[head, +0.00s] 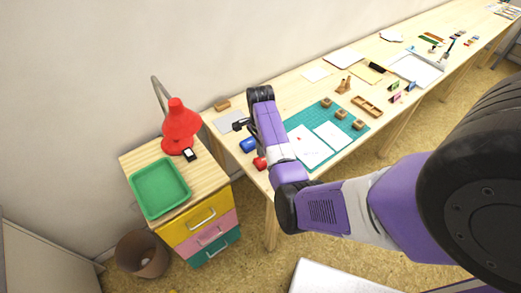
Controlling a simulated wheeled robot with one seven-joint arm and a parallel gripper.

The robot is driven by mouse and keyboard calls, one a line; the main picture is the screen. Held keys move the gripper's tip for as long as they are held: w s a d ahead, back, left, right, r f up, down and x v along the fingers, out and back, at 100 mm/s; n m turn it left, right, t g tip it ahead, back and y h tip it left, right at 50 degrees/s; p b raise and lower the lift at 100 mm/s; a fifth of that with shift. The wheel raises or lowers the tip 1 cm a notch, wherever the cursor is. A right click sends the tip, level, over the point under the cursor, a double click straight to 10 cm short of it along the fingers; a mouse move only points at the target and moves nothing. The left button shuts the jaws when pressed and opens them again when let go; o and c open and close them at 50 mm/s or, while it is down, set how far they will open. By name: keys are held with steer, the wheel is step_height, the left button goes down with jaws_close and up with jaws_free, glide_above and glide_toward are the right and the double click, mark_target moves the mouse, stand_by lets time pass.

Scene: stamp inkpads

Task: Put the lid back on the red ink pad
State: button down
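A small red piece (260,163) lies at the near left edge of the long table, just left of my arm. It is too small to tell whether it is the ink pad, its lid or both. A blue piece (248,145), perhaps another ink pad, lies just behind it. My gripper (238,126) is above the table's left end, near a grey sheet and beyond the blue piece. Its fingers are dark and small, so their opening and anything between them cannot be made out. My arm hides part of the table beside the red piece.
A green cutting mat (358,129) with white papers and wooden stamps lies right of my arm. A wooden block (222,105) is at the back left. A red lamp (180,125), green tray (160,188) and small black-and-white item (189,155) stand on the drawer cabinet.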

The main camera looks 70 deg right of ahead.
mark_target(261, 161)
steer(key=shift+f+b, duration=1.2)
steer(key=shift+f, duration=0.75)
steer(key=shift+r, duration=0.1)
steer(key=shift+r+p, duration=2.05)
steer(key=shift+r, duration=1.4)
